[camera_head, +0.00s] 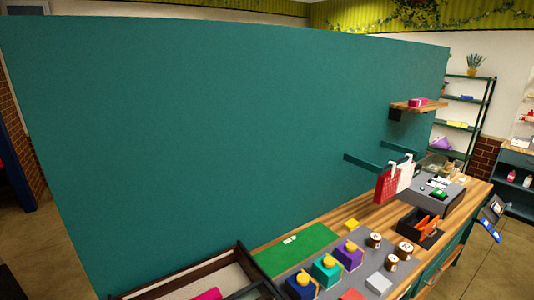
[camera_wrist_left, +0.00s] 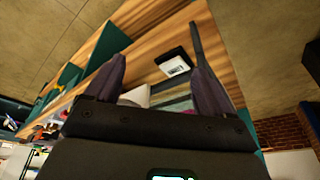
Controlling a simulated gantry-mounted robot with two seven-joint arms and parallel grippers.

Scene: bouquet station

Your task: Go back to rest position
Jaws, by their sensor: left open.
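My left gripper (camera_wrist_left: 157,76) shows in the left wrist view with its two dark fingers spread apart and nothing between them. Beyond the fingers is a wooden surface (camera_wrist_left: 140,50) seen at a tilt, and a small black item with a white face (camera_wrist_left: 177,66). Neither of my grippers can be made out in the head view. My right gripper is in neither view.
A wooden counter (camera_head: 342,215) carries a green mat (camera_head: 297,248), several coloured blocks and jars, a black tray with orange items (camera_head: 424,229) and a grey box (camera_head: 433,201). A teal wall (camera_head: 210,130) rises behind it. A red bag (camera_head: 390,184) hangs near a bracket.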

